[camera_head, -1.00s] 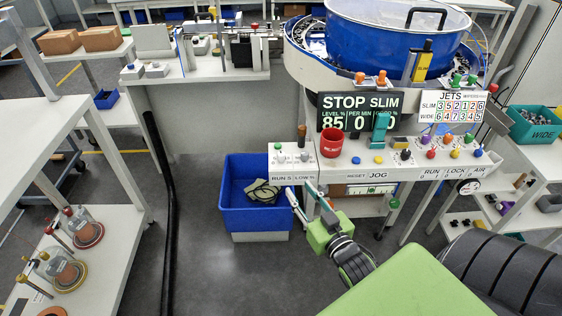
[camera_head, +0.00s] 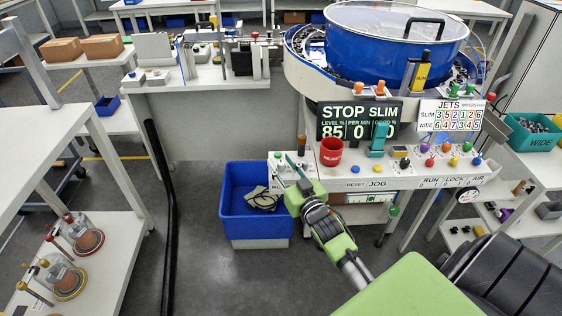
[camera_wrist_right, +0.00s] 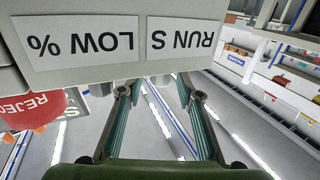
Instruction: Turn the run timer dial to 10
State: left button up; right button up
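Contact cannot be made out. In the head view my right gripper (camera_head: 289,165) is at the panel's left end and covers much of the label there. The dial's setting is not readable. My left gripper is not in view.
A second knob by the LOW % label (camera_wrist_right: 85,44) sits close beside. A red reject cup (camera_head: 331,152) stands on the panel to the right. A blue bin (camera_head: 256,226) is below left. The JOG and RUN/LOCK/AIR controls lie further right.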

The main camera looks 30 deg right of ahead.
jog(key=shift+w+d, duration=0.1)
jog(key=shift+w, duration=0.35)
grip_shut()
jog(key=shift+m+g+h, duration=0.3)
jog(key=shift+m+h, duration=0.6)
jog(key=shift+h, duration=0.4)
grip_release()
